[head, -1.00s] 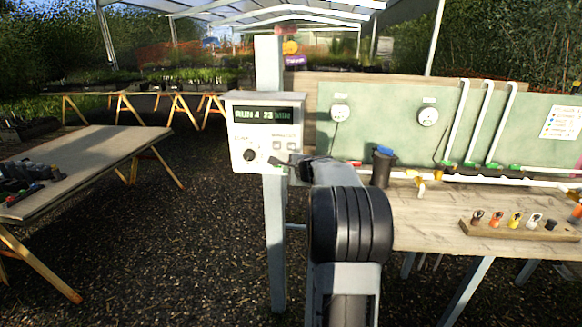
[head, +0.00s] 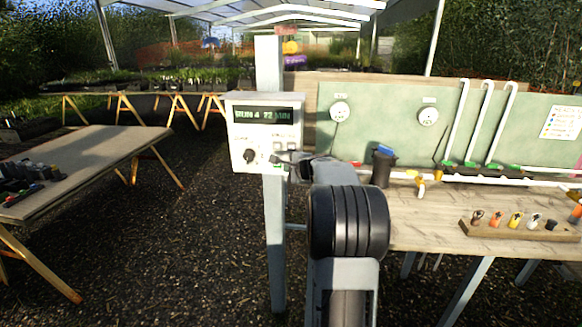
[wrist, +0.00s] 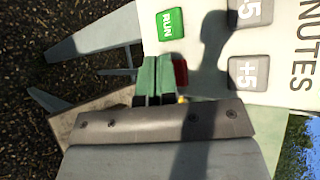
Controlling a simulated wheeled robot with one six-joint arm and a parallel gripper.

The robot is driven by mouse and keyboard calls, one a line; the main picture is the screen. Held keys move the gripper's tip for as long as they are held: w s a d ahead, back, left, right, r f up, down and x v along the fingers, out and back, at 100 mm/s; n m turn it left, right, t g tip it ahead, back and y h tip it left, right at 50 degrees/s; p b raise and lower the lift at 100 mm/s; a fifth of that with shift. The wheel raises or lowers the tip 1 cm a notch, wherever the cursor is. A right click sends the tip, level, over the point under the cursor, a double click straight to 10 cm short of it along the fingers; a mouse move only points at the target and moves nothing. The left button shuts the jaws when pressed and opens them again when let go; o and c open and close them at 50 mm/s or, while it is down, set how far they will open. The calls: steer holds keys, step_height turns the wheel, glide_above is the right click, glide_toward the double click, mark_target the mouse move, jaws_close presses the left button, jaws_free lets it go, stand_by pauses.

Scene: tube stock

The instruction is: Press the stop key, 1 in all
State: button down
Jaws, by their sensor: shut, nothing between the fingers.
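The white control box (head: 237,132) is fixed to a grey post, with a lit display (head: 264,115) that appears to read RUN 4 22 MIN. In the wrist view, a red key (wrist: 181,73), likely the stop key, shows beside the fingers and is partly hidden by them. The green RUN key (wrist: 170,24) lies farther up on the same panel. My gripper (wrist: 155,62) is shut and empty, its fingertips close to the panel at the red key. I cannot tell whether they touch it. In the head view, my gripper (head: 282,159) is at the box's lower right.
Two grey keys, one marked +5 (wrist: 250,73), sit beside the RUN key. A dark knob (head: 249,156) is on the box's lower left. A wooden bench (head: 430,230) with a dark cup (head: 382,167) and a rack of small fittings stands to the right.

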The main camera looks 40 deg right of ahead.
steer(key=shift+w+d, duration=0.15)
stand_by(0.6)
steer(key=shift+s+a+b, duration=0.55)
steer(key=shift+s+a+b, duration=1.25)
steer(key=shift+s+a, duration=0.5)
steer(key=shift+s, duration=0.1)
